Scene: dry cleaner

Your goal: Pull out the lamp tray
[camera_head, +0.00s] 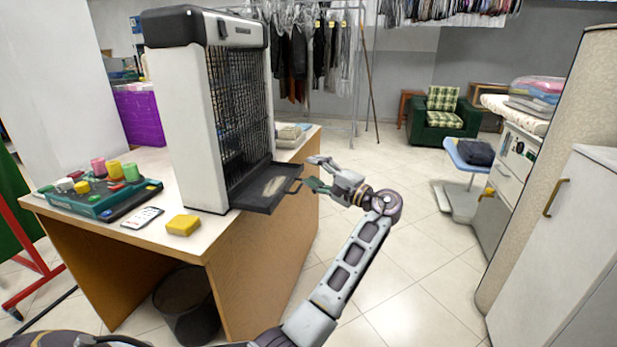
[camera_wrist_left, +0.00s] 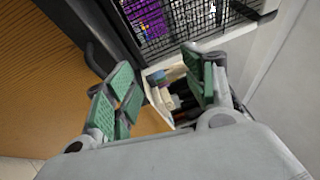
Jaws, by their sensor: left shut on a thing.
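The lamp tray (camera_head: 268,186) is a flat dark tray at the base of the tall white-and-black lamp (camera_head: 182,115) with a wire grille. It sticks out past the table's right edge, with a loop handle (camera_head: 294,186) on its outer side. My left gripper (camera_head: 314,174) is at this handle, green pads toward it, and is shut on the tray. The exact contact is hard to see. In the left wrist view the two green-padded fingers (camera_wrist_left: 160,88) stand apart, with the grille (camera_wrist_left: 200,20) beyond. My right gripper is not in view.
A dark bin (camera_head: 188,305) stands below. A pale cabinet (camera_head: 560,235) is at right. The floor between is clear.

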